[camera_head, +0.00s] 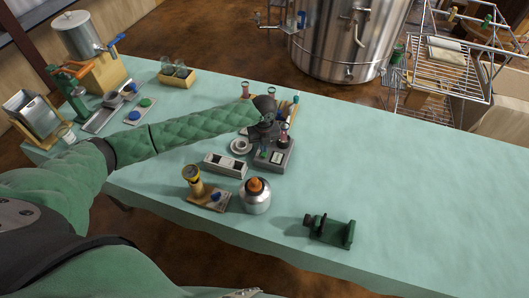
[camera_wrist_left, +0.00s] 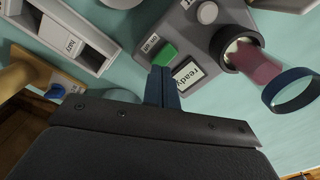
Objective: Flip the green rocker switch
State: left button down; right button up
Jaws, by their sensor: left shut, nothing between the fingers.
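The green rocker switch (camera_wrist_left: 162,52) sits on a grey device box (camera_wrist_left: 196,28), between a small label and a display reading "ready" (camera_wrist_left: 186,74). In the head view the grey box (camera_head: 274,157) stands on the table, partly behind my left gripper (camera_head: 266,138). In the left wrist view my left gripper (camera_wrist_left: 163,80) is shut with nothing between its dark blue fingers. Its tips appear just beside the switch and display; I cannot tell whether they touch. My right gripper is not in view.
A white box with slots (camera_head: 226,165) and a round white dish (camera_head: 241,146) stand close by. The table's right side is clear.

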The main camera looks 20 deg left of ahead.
aim_at(264, 154)
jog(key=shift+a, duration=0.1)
pick_arm(q)
jog(key=shift+f, duration=0.1)
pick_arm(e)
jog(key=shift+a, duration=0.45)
pick_arm(q)
jog(key=shift+f, duration=0.2)
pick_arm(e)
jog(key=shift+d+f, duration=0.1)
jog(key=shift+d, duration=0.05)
